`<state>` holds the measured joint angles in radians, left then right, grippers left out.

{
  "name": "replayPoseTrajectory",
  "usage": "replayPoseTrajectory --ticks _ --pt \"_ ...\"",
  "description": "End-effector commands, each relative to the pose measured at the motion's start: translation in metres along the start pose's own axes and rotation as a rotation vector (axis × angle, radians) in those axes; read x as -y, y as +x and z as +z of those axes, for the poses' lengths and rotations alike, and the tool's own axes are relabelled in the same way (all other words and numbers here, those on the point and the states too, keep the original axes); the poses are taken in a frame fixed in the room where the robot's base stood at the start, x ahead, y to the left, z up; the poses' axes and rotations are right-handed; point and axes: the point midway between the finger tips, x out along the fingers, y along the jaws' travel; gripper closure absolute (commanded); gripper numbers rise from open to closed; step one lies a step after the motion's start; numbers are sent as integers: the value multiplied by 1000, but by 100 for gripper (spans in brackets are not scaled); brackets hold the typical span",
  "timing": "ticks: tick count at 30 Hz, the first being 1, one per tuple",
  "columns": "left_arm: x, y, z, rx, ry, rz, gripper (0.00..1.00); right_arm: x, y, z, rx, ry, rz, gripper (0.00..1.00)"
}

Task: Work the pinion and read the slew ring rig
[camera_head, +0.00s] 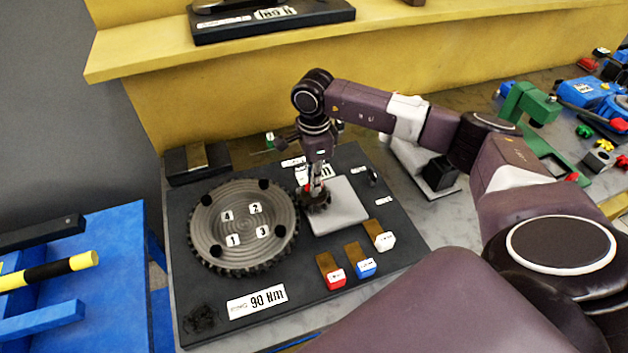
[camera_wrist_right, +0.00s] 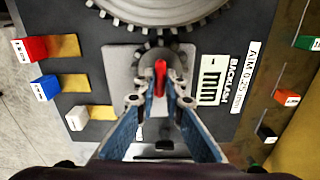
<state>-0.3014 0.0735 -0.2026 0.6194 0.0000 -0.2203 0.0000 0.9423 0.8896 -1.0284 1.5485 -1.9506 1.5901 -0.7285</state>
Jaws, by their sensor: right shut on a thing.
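The slew ring (camera_head: 222,200) is a large grey toothed disc on a dark base plate (camera_head: 205,318), with black knobs around it and labels 1 to 4. The small dark pinion (camera_head: 318,206) sits at its right edge by a light grey plate (camera_head: 345,204); their teeth look close, contact unclear. My right gripper (camera_head: 316,187) points down over the pinion. In the wrist view my right gripper (camera_wrist_right: 160,80) is shut on a red handle (camera_wrist_right: 160,73) above the pinion (camera_wrist_right: 149,54); the ring's teeth (camera_wrist_right: 158,22) show beyond. My left gripper is out of view.
Red (camera_head: 335,279), blue (camera_head: 366,267) and white (camera_head: 385,241) tabs line the base's front right. A "90 Nm" label (camera_head: 258,301) lies in front. The wrist view shows a backlash scale (camera_wrist_right: 211,82) beside an "AIM 0.25 mm" label (camera_wrist_right: 243,77). A yellow shelf (camera_head: 150,55) stands behind.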

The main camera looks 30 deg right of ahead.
Motion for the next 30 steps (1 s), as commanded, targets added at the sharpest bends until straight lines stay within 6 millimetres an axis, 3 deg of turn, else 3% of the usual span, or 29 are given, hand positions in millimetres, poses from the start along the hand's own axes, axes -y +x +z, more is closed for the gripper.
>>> replayPoseTrajectory --ticks 6,12,23,24,28,30 --pt "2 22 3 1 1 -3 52 1 3 1 4 195 -3 100" --pt "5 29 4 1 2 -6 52 1 0 0 3 326 -3 100" --pt "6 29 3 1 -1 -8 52 1 -2 0 3 347 -3 100" --pt "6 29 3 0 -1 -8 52 1 -2 0 3 346 -3 86" --pt "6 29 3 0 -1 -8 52 1 -1 0 2 345 -2 73" --pt "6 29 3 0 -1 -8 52 1 -1 0 2 345 -2 73"
